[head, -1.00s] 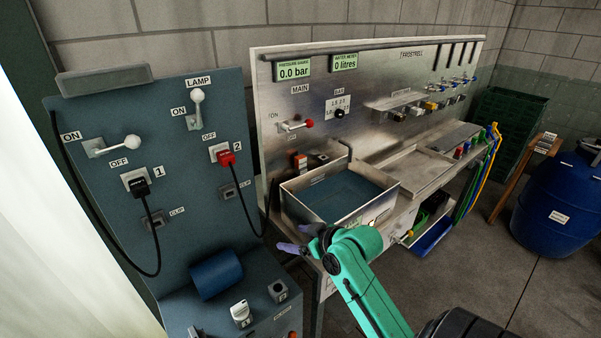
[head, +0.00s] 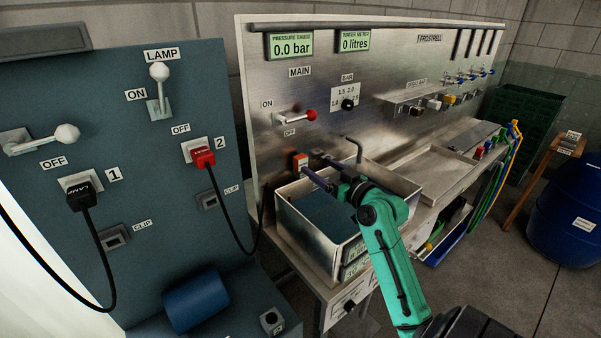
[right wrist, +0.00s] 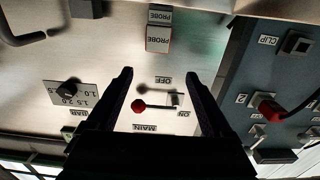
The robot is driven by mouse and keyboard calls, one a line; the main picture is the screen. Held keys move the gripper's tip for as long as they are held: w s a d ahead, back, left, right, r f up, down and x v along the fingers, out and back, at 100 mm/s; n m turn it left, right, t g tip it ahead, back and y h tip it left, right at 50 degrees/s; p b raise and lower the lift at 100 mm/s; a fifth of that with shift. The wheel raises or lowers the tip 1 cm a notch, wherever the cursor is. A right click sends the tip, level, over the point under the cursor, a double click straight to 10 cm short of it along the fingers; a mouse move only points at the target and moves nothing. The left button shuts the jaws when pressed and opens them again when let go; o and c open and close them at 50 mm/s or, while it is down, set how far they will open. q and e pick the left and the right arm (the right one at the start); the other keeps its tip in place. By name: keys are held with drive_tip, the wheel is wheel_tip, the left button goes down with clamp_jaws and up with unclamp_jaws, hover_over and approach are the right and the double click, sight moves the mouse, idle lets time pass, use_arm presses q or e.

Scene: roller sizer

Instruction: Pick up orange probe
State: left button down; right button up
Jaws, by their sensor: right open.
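A small orange probe (head: 300,161) sits against the steel panel below the MAIN lever in the head view. In the right wrist view, which is upside down, a block labelled PROBE (right wrist: 158,40) shows at the top centre, past the fingertips. My right gripper (head: 315,164) is open, with its dark fingers pointing at the panel beside the orange probe. In the right wrist view my right gripper (right wrist: 159,76) has nothing between its fingers. I cannot tell whether a finger touches the probe. My left gripper is not in view.
A steel basin (head: 322,237) lies under my right gripper, with a bent pipe (head: 355,147) beside it. The MAIN lever with a red knob (head: 311,115) juts out above. The blue switch panel (head: 128,190) with plugs and cables stands at the left.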

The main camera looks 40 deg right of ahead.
sight(303, 163)
drive_tip(key=w+p, duration=0.1)
drive_tip(key=w+f, duration=0.1)
drive_tip(key=w, duration=0.1)
drive_tip(key=w+d+f+p, duration=0.1)
drive_tip(key=w, duration=0.1)
drive_tip(key=shift+p, duration=0.35)
drive_tip(key=w+p, duration=0.1)
drive_tip(key=w, duration=0.1)
drive_tip(key=shift+w+a, duration=0.15)
drive_tip(key=shift+w, duration=0.15)
drive_tip(key=shift+w+f, duration=0.2)
drive_tip(key=shift+w, duration=0.05)
drive_tip(key=shift+w+f, duration=0.1)
drive_tip(key=shift+f, duration=0.1)
drive_tip(key=c, duration=1)
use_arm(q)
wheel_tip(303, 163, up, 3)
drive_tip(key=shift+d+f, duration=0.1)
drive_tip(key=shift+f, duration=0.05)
use_arm(e)
drive_tip(key=shift+r, duration=0.1)
clamp_jaws()
